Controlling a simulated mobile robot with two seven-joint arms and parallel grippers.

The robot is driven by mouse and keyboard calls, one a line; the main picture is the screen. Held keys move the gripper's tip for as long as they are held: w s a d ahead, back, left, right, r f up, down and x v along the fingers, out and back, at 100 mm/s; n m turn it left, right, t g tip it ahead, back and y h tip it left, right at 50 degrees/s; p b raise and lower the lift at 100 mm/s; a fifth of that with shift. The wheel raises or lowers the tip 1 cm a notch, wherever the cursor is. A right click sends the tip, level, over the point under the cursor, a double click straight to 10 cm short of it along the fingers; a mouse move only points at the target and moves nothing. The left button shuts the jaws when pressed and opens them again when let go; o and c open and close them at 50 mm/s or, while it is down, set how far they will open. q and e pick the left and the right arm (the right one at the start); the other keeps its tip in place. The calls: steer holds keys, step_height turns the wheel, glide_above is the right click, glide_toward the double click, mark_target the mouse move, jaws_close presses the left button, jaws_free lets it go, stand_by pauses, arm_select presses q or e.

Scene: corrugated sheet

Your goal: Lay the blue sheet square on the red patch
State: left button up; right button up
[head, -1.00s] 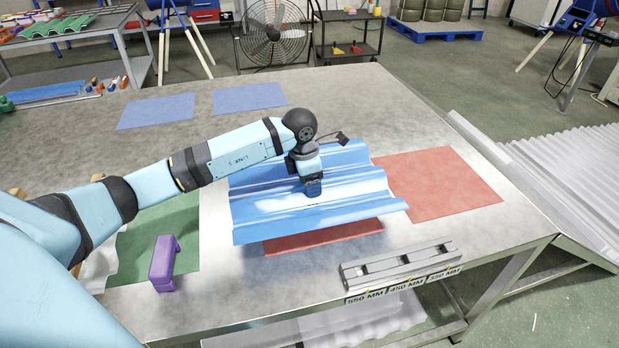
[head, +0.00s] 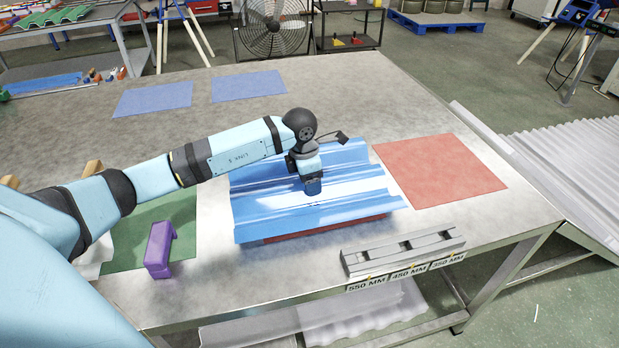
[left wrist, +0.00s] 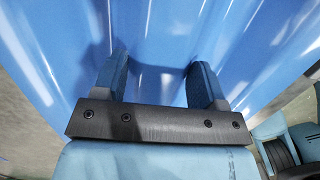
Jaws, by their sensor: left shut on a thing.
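The blue corrugated sheet (head: 270,208) lies over a red patch near the table's front middle; a thin red strip (head: 330,228) shows along its front edge. Most of that patch is hidden, so I cannot tell how square the sheet is on it or whether it touches. My left gripper (head: 313,188) points down at the sheet's middle and is shut on it. In the left wrist view my left gripper's fingers (left wrist: 158,82) straddle part of the sheet (left wrist: 150,35). A second red patch (head: 440,170) lies bare to the right. My right gripper is not in view.
A purple block (head: 160,249) stands on a green area (head: 125,240) at left. A grey slotted rack (head: 400,252) with length labels sits at the front edge. Two blue patches (head: 153,99) (head: 248,86) lie bare at the back. Translucent corrugated sheets (head: 575,165) lie off the right side.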

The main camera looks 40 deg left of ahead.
arm_select(q)
steer(key=o, duration=1.8)
steer(key=shift+c, duration=0.2)
step_height(320, 180, up, 14)
steer(key=s+a+p, duration=0.1)
steer(key=shift+s, duration=0.2)
steer(key=shift+f, duration=0.2)
